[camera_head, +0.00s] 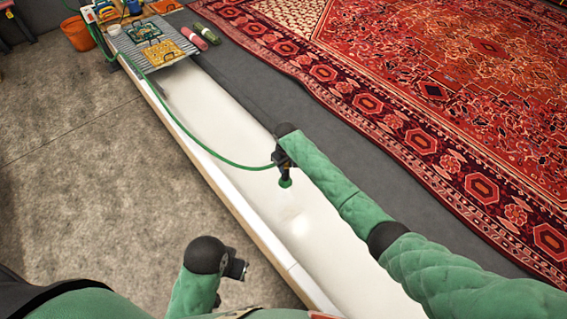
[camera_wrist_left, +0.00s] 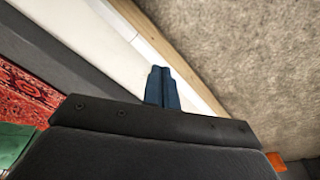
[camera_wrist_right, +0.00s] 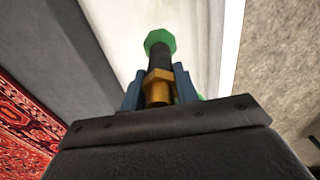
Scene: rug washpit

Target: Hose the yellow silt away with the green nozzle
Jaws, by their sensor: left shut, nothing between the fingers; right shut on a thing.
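The green nozzle (camera_head: 285,182) points down over the white trough (camera_head: 215,112). My right gripper (camera_head: 281,160) is shut on it. In the right wrist view the nozzle (camera_wrist_right: 160,42) has a green tip, a black barrel and a brass collar between the blue fingers (camera_wrist_right: 159,92). A green hose (camera_head: 190,135) runs from it to the far end of the trough. A faint pale yellowish patch (camera_head: 293,222) shows on the trough floor just below the nozzle; I cannot tell if it is silt or spray. My left gripper (camera_head: 236,268) is shut and empty beside the trough; its closed fingers (camera_wrist_left: 162,88) show in the left wrist view.
A red patterned rug (camera_head: 430,100) lies right of the trough. A grated rack (camera_head: 150,42) with brushes stands at the far end, with pink and green rolls (camera_head: 205,34) beside it and an orange bucket (camera_head: 78,33) to its left. The grey floor (camera_head: 75,170) at left is clear.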

